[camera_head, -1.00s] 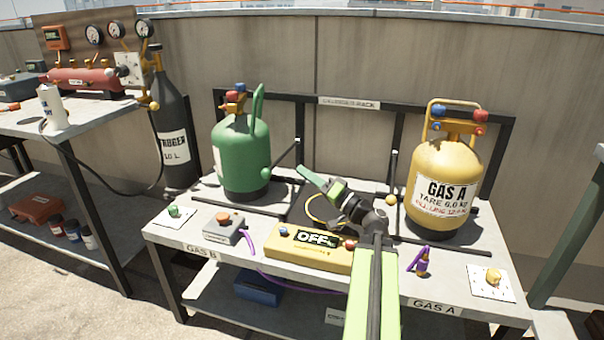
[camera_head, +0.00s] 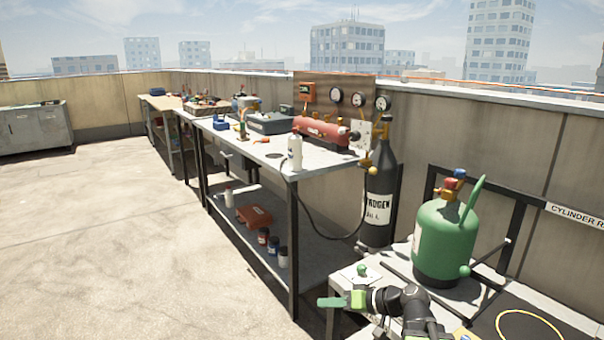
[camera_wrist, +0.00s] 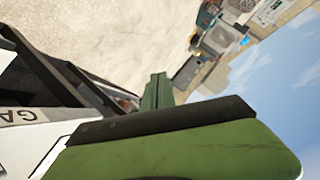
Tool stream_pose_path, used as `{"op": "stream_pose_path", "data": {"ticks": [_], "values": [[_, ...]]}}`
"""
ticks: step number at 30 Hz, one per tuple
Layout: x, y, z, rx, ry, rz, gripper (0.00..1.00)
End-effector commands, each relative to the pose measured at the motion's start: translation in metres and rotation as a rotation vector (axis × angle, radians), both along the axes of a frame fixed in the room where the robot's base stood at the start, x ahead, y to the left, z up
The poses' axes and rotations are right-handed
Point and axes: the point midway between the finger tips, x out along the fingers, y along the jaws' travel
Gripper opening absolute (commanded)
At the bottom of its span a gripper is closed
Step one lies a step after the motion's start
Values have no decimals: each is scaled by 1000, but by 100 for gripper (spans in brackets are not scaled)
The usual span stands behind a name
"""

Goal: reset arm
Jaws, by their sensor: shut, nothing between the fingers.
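My gripper (camera_head: 338,301) shows low in the head view, its green fingers pointing left with nothing held between them. It is near the left end of the grey cylinder bench, by a small white plate with a green knob (camera_head: 361,271). The green cylinder (camera_head: 446,240) stands to its right, apart from it. In the wrist view a large green finger (camera_wrist: 180,150) with a dark edge fills the bottom.
A black nitrogen cylinder (camera_head: 377,205) stands behind, between the benches. A long workbench (camera_head: 262,152) with a white bottle (camera_head: 295,152) and a red tank (camera_head: 322,132) runs to the back left. Open concrete floor (camera_head: 90,220) lies at left.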

Motion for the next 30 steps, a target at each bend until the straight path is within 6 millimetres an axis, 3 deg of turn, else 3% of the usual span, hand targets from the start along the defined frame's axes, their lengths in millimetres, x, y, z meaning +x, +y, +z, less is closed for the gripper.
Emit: {"op": "stream_pose_path", "data": {"ticks": [1, 2, 5, 8, 10, 15, 16, 18, 26, 30], "values": [[-18, 26, -15, -116, 79, 62, 0], [-27, 33, -29, -190, 127, 83, 0], [-52, 31, -67, -409, 263, 102, 0], [-68, 7, -93, -594, 374, 62, 0], [-76, -20, -106, -705, 446, 5, 0], [-96, -91, -118, -941, 626, -206, 0], [-99, -96, -118, -945, 668, -260, 0], [-99, -95, -87, -929, 678, -277, 0], [-98, -94, -9, -927, 674, -273, 0], [-98, -93, 51, -927, 673, -272, 0]]}}
